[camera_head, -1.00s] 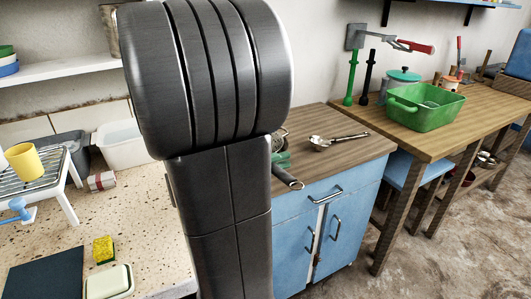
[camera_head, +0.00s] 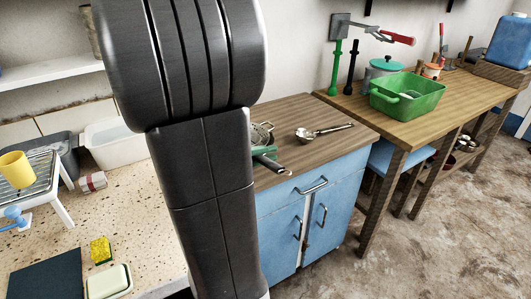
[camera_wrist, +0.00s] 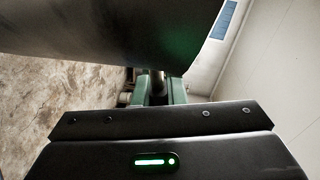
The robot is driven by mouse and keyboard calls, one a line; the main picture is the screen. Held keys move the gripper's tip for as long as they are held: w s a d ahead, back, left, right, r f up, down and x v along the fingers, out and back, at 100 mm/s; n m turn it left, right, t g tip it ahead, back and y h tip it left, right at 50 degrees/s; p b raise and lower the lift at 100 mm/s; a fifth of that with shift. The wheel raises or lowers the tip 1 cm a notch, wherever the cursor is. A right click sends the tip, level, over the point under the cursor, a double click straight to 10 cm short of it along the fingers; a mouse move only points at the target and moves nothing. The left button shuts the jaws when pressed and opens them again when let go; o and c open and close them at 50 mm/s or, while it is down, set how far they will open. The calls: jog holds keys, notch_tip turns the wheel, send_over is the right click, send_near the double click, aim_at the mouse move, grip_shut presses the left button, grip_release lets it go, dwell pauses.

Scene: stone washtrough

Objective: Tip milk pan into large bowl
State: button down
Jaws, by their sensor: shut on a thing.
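My gripper (camera_wrist: 157,88) has green fingers shut on a thin handle in the wrist view. A large dark rounded body (camera_wrist: 110,35), which looks like the milk pan, fills the top of that view. Its opening and contents are hidden. In the head view my arm covers most of the gripper and pan. A bit of green finger (camera_head: 263,151) and a dark handle end (camera_head: 273,165) show at the arm's right edge, over the wooden-topped cabinet. I cannot make out the large bowl for certain in either view.
A strainer (camera_head: 261,133) and a metal scoop-like utensil (camera_head: 322,131) are on the blue cabinet's top (camera_head: 355,140). A green tub (camera_head: 407,99) stands on the workbench to the right. A sponge (camera_head: 100,250) and soap dish (camera_head: 108,281) lie on the stone counter (camera_head: 125,215).

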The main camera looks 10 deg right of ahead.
jog(key=shift+r, duration=0.15)
jog(key=p, duration=0.2)
jog(key=r+y+p, duration=0.1)
jog(key=p, duration=0.1)
jog(key=shift+w+d+n+g+p, duration=0.25)
jog(key=shift+w+n+g+p, duration=0.05)
jog(key=shift+g, duration=0.1)
jog(key=shift+w+y+p, duration=0.1)
jog(key=shift+y+p, duration=0.3)
jog(key=shift+p, duration=0.1)
jog(key=shift+d+r, duration=0.1)
dwell(0.4)
jog(key=p, duration=0.2)
jog(key=r+n+g+y+p, duration=0.1)
jog(key=p, duration=0.2)
jog(key=shift+w+d, duration=0.25)
jog(key=shift+w, duration=0.1)
jog(key=shift+w+f+p, duration=0.15)
jog(key=shift+p, duration=0.35)
